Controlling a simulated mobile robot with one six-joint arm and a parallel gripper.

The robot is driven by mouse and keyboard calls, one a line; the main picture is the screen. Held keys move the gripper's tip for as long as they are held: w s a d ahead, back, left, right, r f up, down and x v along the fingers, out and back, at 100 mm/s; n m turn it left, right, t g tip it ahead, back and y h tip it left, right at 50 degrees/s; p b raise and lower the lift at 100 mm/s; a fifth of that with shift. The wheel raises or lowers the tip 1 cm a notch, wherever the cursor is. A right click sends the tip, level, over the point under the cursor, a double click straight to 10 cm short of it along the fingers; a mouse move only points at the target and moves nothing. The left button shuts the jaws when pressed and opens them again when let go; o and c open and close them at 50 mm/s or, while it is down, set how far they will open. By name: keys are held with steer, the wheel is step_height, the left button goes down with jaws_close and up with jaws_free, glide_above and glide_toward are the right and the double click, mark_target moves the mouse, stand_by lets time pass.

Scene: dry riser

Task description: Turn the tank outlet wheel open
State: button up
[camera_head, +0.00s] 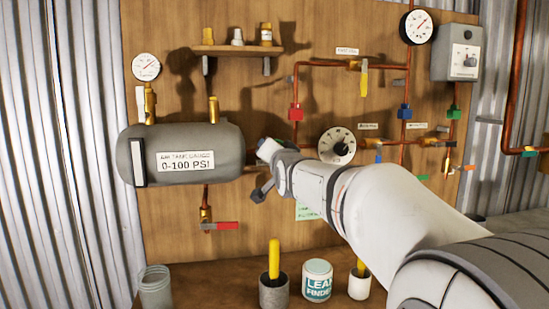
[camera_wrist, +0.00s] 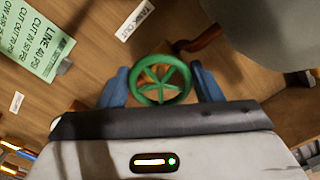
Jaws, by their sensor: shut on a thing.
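The green, spoked tank outlet wheel (camera_wrist: 160,80) shows in the middle of the wrist view. My gripper (camera_wrist: 163,86) is shut on this wheel, with one blue finger at its left side and one at its right. A small tag reading "TANK OUT" (camera_wrist: 135,20) is on the board above the wheel. In the head view my arm reaches to the right end of the grey air tank (camera_head: 185,140), and the wheel and fingertips are hidden behind the arm.
A red-handled valve (camera_head: 220,225) hangs below the tank. A dial (camera_head: 337,146) and copper pipes are right of my wrist. A shelf (camera_head: 236,49) with small bottles is above. A jar (camera_head: 155,288), cups and a leak finder tub (camera_head: 317,280) stand below. A green note (camera_wrist: 38,45) is nearby.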

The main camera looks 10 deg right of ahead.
stand_by(0.4)
steer(key=o, duration=1)
steer(key=shift+c, duration=0.2)
steer(key=s, duration=0.7)
steer(key=shift+s+b, duration=0.3)
steer(key=shift+s, duration=0.1)
